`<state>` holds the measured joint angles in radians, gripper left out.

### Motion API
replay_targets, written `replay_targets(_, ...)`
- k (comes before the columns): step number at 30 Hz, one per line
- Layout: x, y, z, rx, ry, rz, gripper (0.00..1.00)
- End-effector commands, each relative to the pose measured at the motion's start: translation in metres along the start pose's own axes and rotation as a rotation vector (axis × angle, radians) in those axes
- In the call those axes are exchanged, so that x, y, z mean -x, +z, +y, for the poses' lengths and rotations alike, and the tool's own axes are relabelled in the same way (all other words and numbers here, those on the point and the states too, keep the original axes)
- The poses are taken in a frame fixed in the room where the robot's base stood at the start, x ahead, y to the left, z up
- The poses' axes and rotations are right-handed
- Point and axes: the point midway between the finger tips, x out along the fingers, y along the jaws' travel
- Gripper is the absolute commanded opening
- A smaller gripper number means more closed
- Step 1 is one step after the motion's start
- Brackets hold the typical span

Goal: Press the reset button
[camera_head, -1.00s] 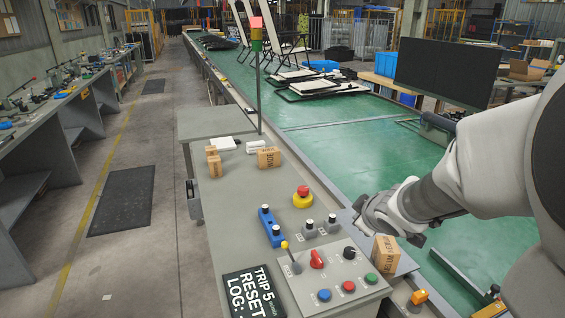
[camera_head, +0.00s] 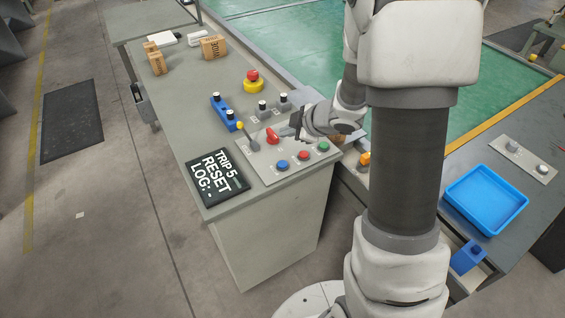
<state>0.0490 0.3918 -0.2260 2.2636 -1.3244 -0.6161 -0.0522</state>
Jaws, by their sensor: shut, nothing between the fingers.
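A control panel (camera_head: 263,167) sits on the near end of the grey bench. Along its front edge are a blue button (camera_head: 282,166), a red button (camera_head: 304,155) and a green button (camera_head: 323,146). Their labels are too small to read, so I cannot tell which is reset. Behind them are a red switch (camera_head: 272,137) and a lever with a yellow knob (camera_head: 240,126). My gripper (camera_head: 287,132) is shut and empty above the panel's back part, just right of the red switch. Contact cannot be made out. The black knob is hidden.
A black sign (camera_head: 214,179) reading "TRIP 5", "RESET LOG" lies left of the panel. A red-and-yellow emergency stop (camera_head: 253,82) and a blue block (camera_head: 224,112) with black-topped posts stand behind. A blue tray (camera_head: 485,199) lies on the right-hand table.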

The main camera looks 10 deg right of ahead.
Motion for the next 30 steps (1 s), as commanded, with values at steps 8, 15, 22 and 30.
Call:
replay_targets(8,-0.009,0.007,-0.007,0.000,0.000,-0.001,0.00)
replay_targets(15,-0.028,0.021,-0.020,-0.001,0.001,-0.001,0.00)
replay_targets(22,-0.047,0.034,-0.034,0.000,0.001,0.000,0.00)
replay_targets(30,-0.061,0.045,-0.045,-0.002,0.001,-0.001,0.00)
